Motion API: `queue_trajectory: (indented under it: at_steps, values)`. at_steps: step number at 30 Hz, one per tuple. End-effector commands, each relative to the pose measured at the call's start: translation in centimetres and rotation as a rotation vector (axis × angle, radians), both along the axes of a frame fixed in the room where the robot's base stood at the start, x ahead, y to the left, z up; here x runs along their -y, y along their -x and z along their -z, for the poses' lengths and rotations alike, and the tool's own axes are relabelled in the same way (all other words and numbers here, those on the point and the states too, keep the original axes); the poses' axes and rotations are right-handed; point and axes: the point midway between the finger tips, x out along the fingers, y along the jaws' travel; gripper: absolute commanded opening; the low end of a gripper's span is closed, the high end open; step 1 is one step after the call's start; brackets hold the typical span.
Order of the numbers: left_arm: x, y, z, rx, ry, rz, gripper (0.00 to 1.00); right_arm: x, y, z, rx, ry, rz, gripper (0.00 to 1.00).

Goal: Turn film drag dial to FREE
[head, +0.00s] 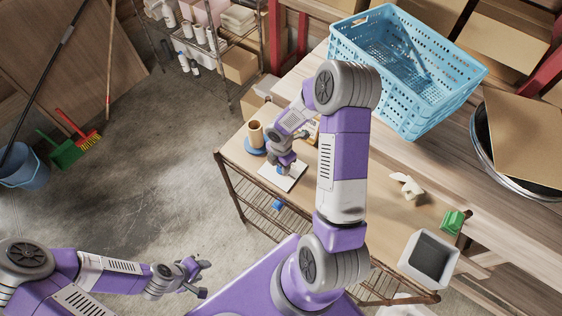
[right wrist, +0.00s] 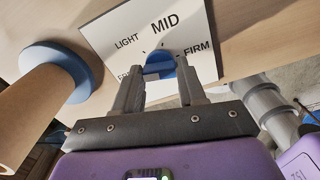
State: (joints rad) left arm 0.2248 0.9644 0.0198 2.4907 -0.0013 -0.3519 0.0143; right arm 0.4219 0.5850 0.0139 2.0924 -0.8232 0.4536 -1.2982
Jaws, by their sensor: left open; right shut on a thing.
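The film drag dial is a blue round knob (right wrist: 183,78) on a white plate (right wrist: 205,45). The plate reads LIGHT, MID and FIRM, with a fourth label at the left mostly hidden by my finger. In the right wrist view my right gripper (right wrist: 158,74) is shut on the knob's raised grip. I cannot tell which label the knob points to. In the head view the white plate (head: 293,181) lies on the wooden table under my right gripper (head: 283,170). My left gripper (head: 203,278) is open and empty, over the floor at the lower left.
A brown roll (head: 255,133) on a blue base (head: 250,148) stands just left of the plate. A blue crate (head: 400,70) sits on the bench behind. A grey bin (head: 428,260), a green item (head: 452,221) and crumpled cream pieces (head: 407,185) are at the right.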

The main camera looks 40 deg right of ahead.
Motion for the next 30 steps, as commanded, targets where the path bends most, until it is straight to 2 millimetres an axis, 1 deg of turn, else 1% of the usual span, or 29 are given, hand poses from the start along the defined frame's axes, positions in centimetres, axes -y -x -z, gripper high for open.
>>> queue_trajectory:
  at_steps: [3,12,29,30]
  values:
    - [0.0,0.0,-0.7,0.000,0.000,0.000,0.43,0.1,-0.1,-0.3,0.003,0.002,-0.078,0.10]
    - [0.0,0.0,-1.3,0.000,0.000,0.000,0.43,0.1,-0.2,-0.2,0.005,0.003,-0.202,0.10]
    - [0.0,0.0,-1.5,0.000,0.000,0.000,0.43,0.1,-0.2,-0.1,0.005,0.003,-0.237,0.10]
    - [0.0,0.0,-1.5,0.000,0.000,0.000,0.43,0.1,-0.2,-0.1,0.005,0.003,-0.237,0.42]
